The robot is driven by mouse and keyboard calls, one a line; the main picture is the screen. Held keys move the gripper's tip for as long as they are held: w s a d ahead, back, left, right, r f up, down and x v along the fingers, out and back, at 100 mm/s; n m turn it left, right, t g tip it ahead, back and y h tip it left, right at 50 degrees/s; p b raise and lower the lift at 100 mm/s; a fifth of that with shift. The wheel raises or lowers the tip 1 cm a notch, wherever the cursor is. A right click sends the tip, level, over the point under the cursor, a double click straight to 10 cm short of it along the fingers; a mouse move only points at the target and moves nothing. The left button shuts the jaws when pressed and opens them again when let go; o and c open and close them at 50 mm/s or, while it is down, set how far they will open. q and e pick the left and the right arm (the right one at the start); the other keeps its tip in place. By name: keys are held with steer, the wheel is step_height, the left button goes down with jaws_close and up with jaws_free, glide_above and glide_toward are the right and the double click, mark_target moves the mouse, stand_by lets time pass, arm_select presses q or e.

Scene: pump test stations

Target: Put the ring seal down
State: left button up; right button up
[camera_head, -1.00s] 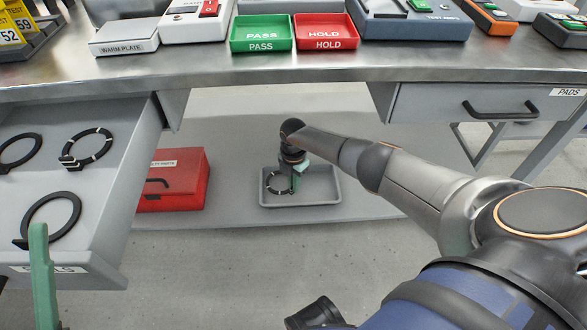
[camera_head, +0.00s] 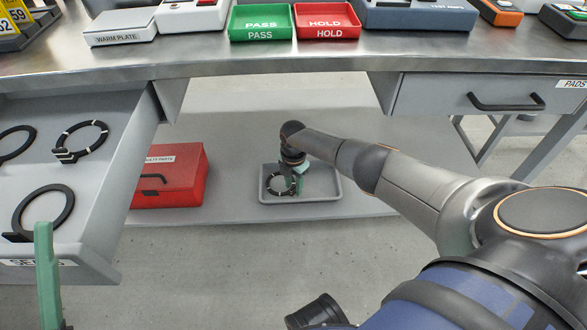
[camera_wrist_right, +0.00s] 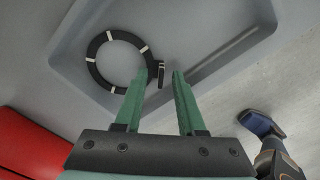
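The ring seal (camera_head: 270,189), black with white bands and a small upright tab, lies in a grey tray (camera_head: 338,198) on the shelf under the bench. In the right wrist view the ring (camera_wrist_right: 92,70) appears flat on the tray floor (camera_wrist_right: 215,28). My right gripper (camera_head: 297,184) is at the tray. Its green fingers (camera_wrist_right: 165,70) are apart, with the ring's tab between the tips. A gap shows on the tab's right side; contact with the left finger cannot be told. My left gripper (camera_head: 45,275) shows only one green finger, in front of the open drawer.
The open seals drawer (camera_head: 120,165) at left holds a white-banded ring (camera_head: 101,136) and plain black rings (camera_head: 68,205). A red parts case (camera_head: 185,180) stands left of the tray. The bench edge (camera_head: 290,68) is above my right arm. Shelf space right of the tray is clear.

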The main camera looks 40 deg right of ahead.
steer(key=shift+r, duration=0.1)
arm_select(q)
step_height(320, 180, up, 10)
steer(key=a+p, duration=0.1)
steer(key=p, duration=0.7)
steer(key=shift+s+f+t, duration=0.25)
steer(key=shift+s+t, duration=0.05)
arm_select(e)
step_height(320, 180, up, 12)
